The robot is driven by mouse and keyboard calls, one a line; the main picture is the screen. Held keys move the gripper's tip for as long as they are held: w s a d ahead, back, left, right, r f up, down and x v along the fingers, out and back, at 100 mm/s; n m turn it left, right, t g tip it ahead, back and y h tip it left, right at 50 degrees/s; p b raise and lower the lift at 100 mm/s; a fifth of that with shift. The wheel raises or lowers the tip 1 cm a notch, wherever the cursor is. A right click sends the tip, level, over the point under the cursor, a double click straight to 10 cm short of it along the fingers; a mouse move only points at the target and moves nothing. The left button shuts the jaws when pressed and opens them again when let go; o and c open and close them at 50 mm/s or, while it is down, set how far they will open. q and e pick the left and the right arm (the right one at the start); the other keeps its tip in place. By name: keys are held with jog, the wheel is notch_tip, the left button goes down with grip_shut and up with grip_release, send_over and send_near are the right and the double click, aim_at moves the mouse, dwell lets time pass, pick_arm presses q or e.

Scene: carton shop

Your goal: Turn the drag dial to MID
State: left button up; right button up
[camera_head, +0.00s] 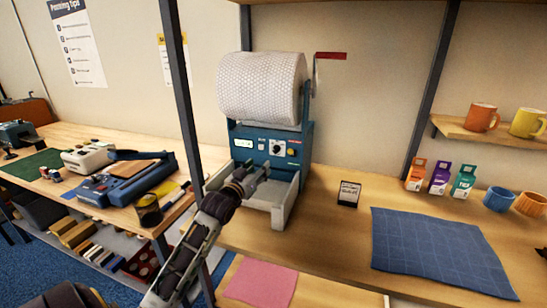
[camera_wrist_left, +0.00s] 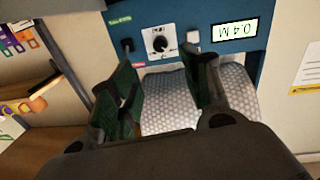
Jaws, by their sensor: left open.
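The blue dispenser machine (camera_head: 295,140) stands on the wooden bench below a large bubble-wrap roll. My left gripper (camera_head: 262,172) is in front of the panel, below the dial. In the left wrist view its two dark green fingers (camera_wrist_left: 166,66) are apart and empty, with the dial beyond the gap between them, not touched. My right gripper is not in view.
A grey tray (camera_head: 285,199) juts out under the panel. A lit display (camera_wrist_left: 235,30) sits beside the dial. A small black-framed card (camera_head: 348,194) and a blue mat (camera_head: 435,250) lie right.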

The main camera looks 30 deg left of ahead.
pick_arm(q)
send_near(275, 151)
jog(key=shift+w, duration=0.55)
jog(key=w, duration=0.4)
jog(key=shift+a+r, duration=0.1)
jog(key=shift+a, duration=0.25)
jog(key=shift+w+p, duration=0.3)
jog(key=shift+w, duration=0.35)
jog(key=shift+w+a, duration=0.2)
jog(key=shift+w, duration=0.8)
jog(key=c, duration=1.1)
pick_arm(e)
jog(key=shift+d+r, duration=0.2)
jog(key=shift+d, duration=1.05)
